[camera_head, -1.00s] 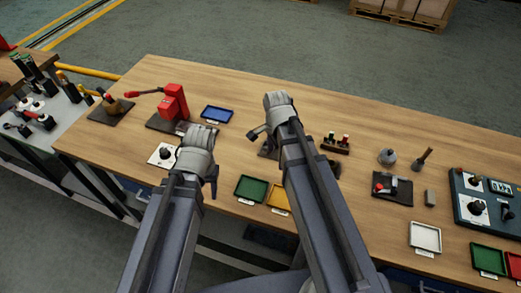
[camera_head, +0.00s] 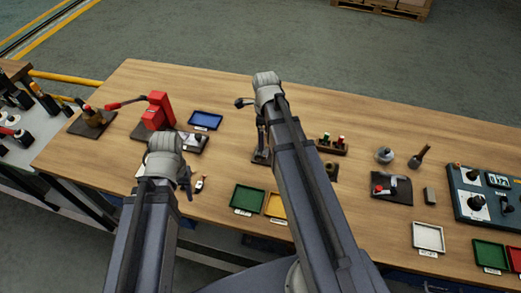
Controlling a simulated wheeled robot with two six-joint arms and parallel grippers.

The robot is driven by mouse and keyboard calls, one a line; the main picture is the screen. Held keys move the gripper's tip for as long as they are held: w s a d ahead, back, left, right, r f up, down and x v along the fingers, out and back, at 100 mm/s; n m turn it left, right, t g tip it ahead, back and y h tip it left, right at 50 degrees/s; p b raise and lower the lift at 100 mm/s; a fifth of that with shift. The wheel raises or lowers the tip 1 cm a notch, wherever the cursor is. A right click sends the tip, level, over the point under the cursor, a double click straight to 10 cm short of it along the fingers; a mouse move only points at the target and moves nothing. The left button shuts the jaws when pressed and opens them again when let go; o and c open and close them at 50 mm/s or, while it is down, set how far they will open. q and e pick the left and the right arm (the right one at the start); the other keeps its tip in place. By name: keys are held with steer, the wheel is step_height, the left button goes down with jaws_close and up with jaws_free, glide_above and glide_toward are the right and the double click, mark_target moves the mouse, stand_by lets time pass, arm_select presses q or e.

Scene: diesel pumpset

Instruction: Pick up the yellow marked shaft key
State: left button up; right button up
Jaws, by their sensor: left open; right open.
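I cannot make out a yellow marked shaft key for certain. A small dark rack (camera_head: 331,148) right of my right arm holds small upright pieces with red and pale green tops; no yellow mark is clear there. A small upright piece (camera_head: 199,185) with a reddish-brown part stands just right of my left gripper. My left gripper (camera_head: 188,185) is open and empty above the front left of the bench. My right gripper (camera_head: 243,103) is open and empty over the middle of the bench. My forearms hide part of the bench.
The wooden bench (camera_head: 300,105) carries a red press (camera_head: 158,110), a blue tray (camera_head: 205,121), a green tray (camera_head: 247,199), a yellow tray (camera_head: 276,205) and a white tray (camera_head: 428,237). A teal instrument panel (camera_head: 480,205) stands at the right. The bench's back strip is clear.

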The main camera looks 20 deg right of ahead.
mark_target(265, 152)
steer(key=shift+s+f+b, duration=0.15)
steer(key=shift+f+b, duration=0.25)
steer(key=shift+b, duration=0.1)
arm_select(q)
step_height(265, 152, down, 2)
steer(key=shift+f+b, duration=0.25)
steer(key=shift+b, duration=0.5)
arm_select(e)
steer(key=shift+f, duration=0.8)
arm_select(q)
step_height(265, 152, down, 5)
steer(key=b, duration=0.5)
steer(key=shift+s+f, duration=0.1)
steer(key=shift+f, duration=0.1)
arm_select(e)
step_height(265, 152, down, 6)
steer(key=shift+s+d+r, duration=0.1)
steer(key=shift+s+r, duration=0.05)
steer(key=shift+r, duration=0.1)
arm_select(q)
steer(key=shift+r, duration=0.1)
arm_select(e)
steer(key=shift+r, duration=0.15)
steer(key=shift+c, duration=0.2)
jaws_close()
